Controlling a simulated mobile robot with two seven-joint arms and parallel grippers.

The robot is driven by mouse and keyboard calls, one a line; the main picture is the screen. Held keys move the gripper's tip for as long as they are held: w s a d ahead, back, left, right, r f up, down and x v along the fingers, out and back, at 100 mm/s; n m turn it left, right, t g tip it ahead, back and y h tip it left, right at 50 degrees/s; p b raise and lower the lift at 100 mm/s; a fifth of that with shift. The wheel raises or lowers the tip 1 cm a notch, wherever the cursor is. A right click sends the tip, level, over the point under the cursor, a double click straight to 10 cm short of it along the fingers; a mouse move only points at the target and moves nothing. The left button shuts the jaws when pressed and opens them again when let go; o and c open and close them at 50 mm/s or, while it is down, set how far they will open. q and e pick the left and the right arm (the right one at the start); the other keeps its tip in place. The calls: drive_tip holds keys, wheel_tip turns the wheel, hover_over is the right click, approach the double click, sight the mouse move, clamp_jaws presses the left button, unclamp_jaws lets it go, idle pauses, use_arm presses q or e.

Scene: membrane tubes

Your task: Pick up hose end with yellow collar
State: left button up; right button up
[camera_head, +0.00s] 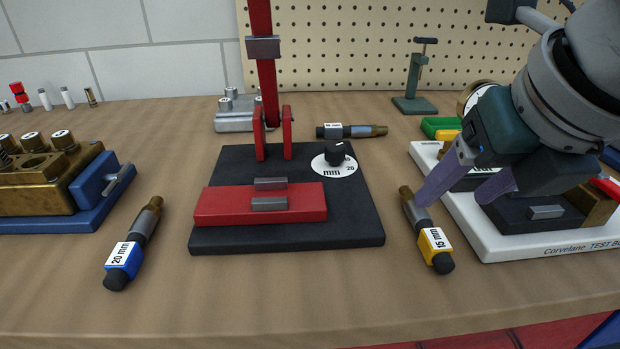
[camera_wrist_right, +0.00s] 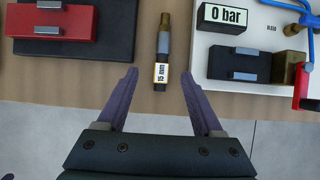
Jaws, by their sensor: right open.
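The hose end with the yellow collar (camera_head: 433,240) lies on the table between the black press base and the white test board. Its label reads 15 mm, with a brass tip at the far end and a black cap at the near end. It also shows in the right wrist view (camera_wrist_right: 163,60), ahead of the fingers. My right gripper (camera_head: 455,190) is open and empty, with purple fingers beside and above the hose end in the head view. In the right wrist view the fingers (camera_wrist_right: 159,82) point toward it with a gap between them. My left gripper is not in view.
A blue-collared hose end (camera_head: 125,255) lies at left, and a black one (camera_head: 350,131) lies behind the black press base (camera_head: 350,225). The white test board (camera_head: 500,247) stands close on the right. A brass block (camera_head: 40,190) sits at far left. The front table strip is clear.

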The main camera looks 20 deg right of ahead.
sight(425, 216)
drive_tip(key=x, duration=0.2)
drive_tip(key=b+x, duration=0.1)
drive_tip(key=x, duration=0.1)
drive_tip(key=shift+d+f, duration=0.1)
drive_tip(key=shift+d, duration=0.15)
drive_tip(key=x, duration=0.2)
drive_tip(key=b+x, duration=0.1)
drive_tip(key=x, duration=0.2)
drive_tip(key=shift+w+d+r, duration=0.1)
drive_tip(key=shift+w+r, duration=0.1)
drive_tip(key=shift+w, duration=0.1)
clamp_jaws()
